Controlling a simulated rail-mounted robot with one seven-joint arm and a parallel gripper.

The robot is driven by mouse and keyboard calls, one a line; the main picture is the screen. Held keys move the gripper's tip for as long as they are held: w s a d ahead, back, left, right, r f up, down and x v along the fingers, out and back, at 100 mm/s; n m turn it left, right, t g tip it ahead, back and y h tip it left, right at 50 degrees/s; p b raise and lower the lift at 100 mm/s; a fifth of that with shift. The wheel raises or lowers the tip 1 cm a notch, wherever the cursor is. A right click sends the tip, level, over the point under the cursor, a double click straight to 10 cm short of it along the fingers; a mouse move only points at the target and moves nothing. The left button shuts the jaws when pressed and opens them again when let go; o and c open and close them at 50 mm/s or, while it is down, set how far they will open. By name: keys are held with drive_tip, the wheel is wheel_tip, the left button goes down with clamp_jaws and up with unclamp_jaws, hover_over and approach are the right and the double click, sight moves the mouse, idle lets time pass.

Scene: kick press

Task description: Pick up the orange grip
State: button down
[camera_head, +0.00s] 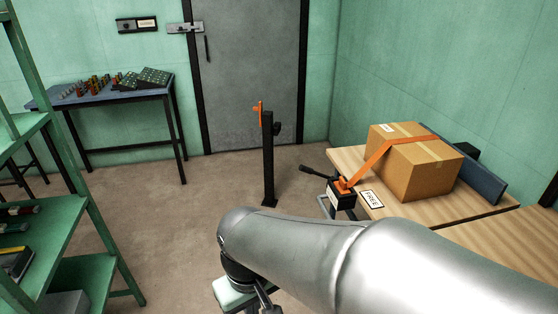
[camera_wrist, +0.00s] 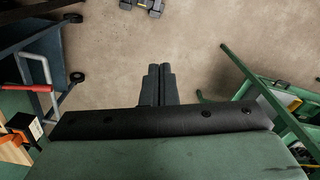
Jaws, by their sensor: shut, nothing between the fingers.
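An orange upright piece (camera_head: 260,113) is fixed to the top of a black floor post (camera_head: 268,160) in the middle of the head view. A second orange piece (camera_head: 345,186) sits on a black labelled block at the table's near left corner, at the end of an orange strap. I cannot tell from the frames which one is the orange grip. My gripper (camera_wrist: 159,69) is shut and empty in the wrist view, its fingers together above bare floor. It touches neither orange piece. In the head view my arm hides most of the gripper.
A cardboard box (camera_head: 415,165) under the strap stands on a wooden table (camera_head: 470,208) at right. A green shelf (camera_head: 55,235) is at left, and a blue bench (camera_head: 110,97) with small parts stands by the back wall. A grey door (camera_head: 248,70) is behind the post. Floor around the post is clear.

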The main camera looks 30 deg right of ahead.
drive_tip(key=c, duration=2.1)
unclamp_jaws()
drive_tip(key=shift+c, duration=0.2)
drive_tip(key=o, duration=1.1)
drive_tip(key=shift+o, duration=0.2)
drive_tip(key=shift+d, duration=0.1)
